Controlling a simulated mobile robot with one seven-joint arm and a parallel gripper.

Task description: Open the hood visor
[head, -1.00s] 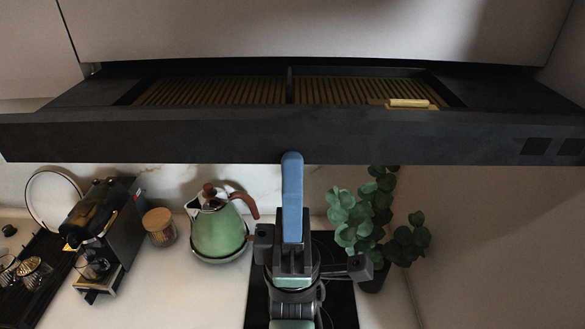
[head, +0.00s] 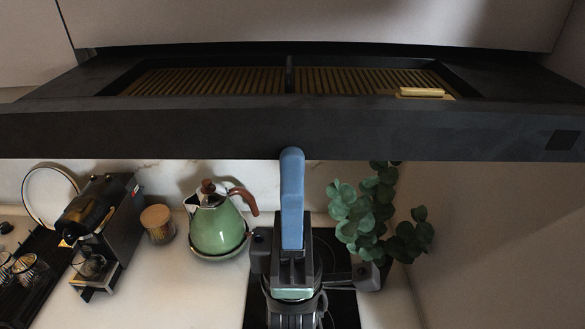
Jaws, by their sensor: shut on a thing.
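The hood visor (head: 180,132) is a wide dark front panel across the upper part of the head view. It is pulled forward from the cabinet, and the slatted filters (head: 205,81) show behind it. My gripper (head: 291,157) is at the visor's lower edge, near its middle, seen from behind with one blue finger visible. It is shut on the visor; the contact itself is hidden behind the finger.
A green kettle (head: 217,228) stands on the counter below, left of my arm. A coffee machine (head: 100,215), a lidded jar (head: 158,223) and glasses (head: 25,272) are further left. A leafy plant (head: 378,215) stands close on the right, by the side wall (head: 490,240).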

